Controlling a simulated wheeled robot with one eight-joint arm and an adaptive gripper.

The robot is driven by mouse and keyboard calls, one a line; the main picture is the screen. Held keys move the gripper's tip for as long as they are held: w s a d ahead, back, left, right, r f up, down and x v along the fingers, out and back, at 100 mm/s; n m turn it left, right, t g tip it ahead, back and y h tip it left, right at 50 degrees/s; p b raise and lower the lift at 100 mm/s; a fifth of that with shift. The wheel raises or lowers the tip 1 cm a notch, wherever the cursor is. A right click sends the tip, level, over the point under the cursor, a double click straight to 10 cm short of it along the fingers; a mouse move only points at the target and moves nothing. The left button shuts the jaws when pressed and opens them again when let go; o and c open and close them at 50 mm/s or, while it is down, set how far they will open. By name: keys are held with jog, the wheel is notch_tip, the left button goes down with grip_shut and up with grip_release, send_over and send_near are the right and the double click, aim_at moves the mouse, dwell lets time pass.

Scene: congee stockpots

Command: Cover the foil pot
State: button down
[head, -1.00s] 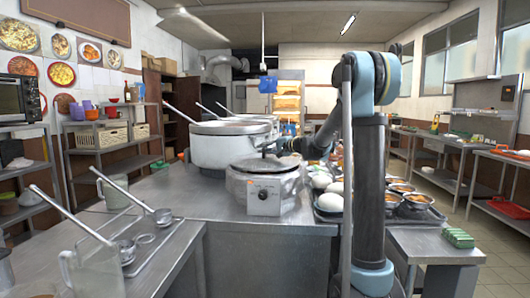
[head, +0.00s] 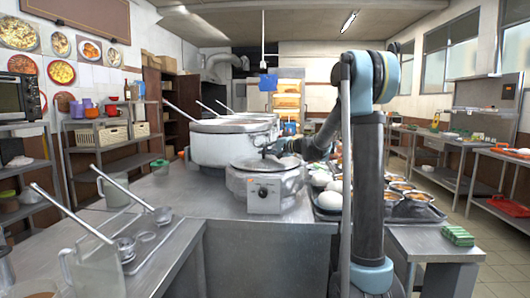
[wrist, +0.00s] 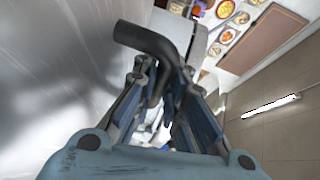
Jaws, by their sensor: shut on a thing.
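The foil pot (head: 264,192) stands at the counter's front edge in the head view, with crumpled silvery sides and a pale panel with a dark knob. A round grey metal lid (head: 252,163) lies over its top; I cannot tell whether it sits fully on the rim. My gripper (head: 271,151) reaches in from the right, just above the lid. In the wrist view, my gripper (wrist: 163,95) is shut on the bent black lid handle (wrist: 147,42). The lid's shiny surface (wrist: 50,70) fills the left side there. The pot's inside is hidden.
A large white stockpot (head: 222,150) stands close behind the foil pot, with others beyond. A tray with ladles (head: 140,240) and a clear jug (head: 92,270) are at the left. Eggs and filled bowls (head: 410,207) stand close on the right.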

jog(key=shift+f, duration=0.3)
dwell(0.5)
jog(key=c, duration=1.6)
grip_release()
jog(key=shift+o, duration=0.2)
jog(key=v, duration=1.1)
jog(key=shift+s+d, duration=0.1)
jog(key=shift+d, duration=0.1)
jog(key=shift+s+d, duration=0.15)
jog(key=shift+d, duration=0.05)
